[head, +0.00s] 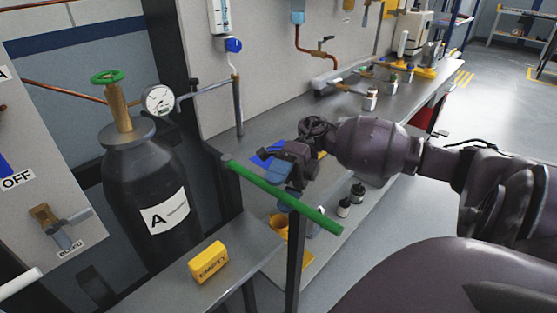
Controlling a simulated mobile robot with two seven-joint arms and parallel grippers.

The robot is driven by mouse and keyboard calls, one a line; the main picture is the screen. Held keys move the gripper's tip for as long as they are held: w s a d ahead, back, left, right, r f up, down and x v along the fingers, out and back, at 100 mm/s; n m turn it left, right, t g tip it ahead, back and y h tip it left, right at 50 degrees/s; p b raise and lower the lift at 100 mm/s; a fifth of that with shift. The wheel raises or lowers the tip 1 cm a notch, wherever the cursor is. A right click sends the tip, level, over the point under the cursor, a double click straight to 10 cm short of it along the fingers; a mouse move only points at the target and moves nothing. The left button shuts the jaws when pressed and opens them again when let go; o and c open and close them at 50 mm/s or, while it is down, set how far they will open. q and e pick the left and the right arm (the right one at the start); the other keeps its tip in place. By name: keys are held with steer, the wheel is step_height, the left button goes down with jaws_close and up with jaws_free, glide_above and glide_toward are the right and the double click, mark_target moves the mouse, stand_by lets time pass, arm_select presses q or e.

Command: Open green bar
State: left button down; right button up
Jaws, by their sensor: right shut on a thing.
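The green bar (316,216) runs slantwise across the middle of the head view, from upper left to lower right, by a dark upright post at the front of the workbench. My right gripper (280,175) comes in from the right and is shut on the green bar near its middle. My left gripper is not in view.
A black gas cylinder (150,185) with a green valve wheel (107,77) and gauge (159,101) stands at left. A yellow block marked EMPTY (208,262) sits on a grey surface. The workbench (262,128) behind carries bottles and fittings. Open floor (500,85) lies at right.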

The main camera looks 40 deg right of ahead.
steer(key=shift+w+d+b, duration=0.2)
steer(key=shift+w+d, duration=0.1)
steer(key=shift+d, duration=0.35)
steer(key=shift+w+d+b, duration=0.25)
steer(key=shift+w+d, duration=0.1)
steer(key=shift+d, duration=0.35)
steer(key=shift+w+d+b, duration=0.2)
steer(key=shift+w+d, duration=0.1)
steer(key=shift+d, duration=0.35)
steer(key=c, duration=0.6)
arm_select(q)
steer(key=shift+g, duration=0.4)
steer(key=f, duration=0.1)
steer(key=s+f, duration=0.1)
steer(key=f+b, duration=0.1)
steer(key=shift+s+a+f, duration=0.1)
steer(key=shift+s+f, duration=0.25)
arm_select(e)
steer(key=d, duration=0.2)
steer(key=d+f, duration=0.1)
steer(key=shift+w+f, duration=0.1)
steer(key=shift+w, duration=0.2)
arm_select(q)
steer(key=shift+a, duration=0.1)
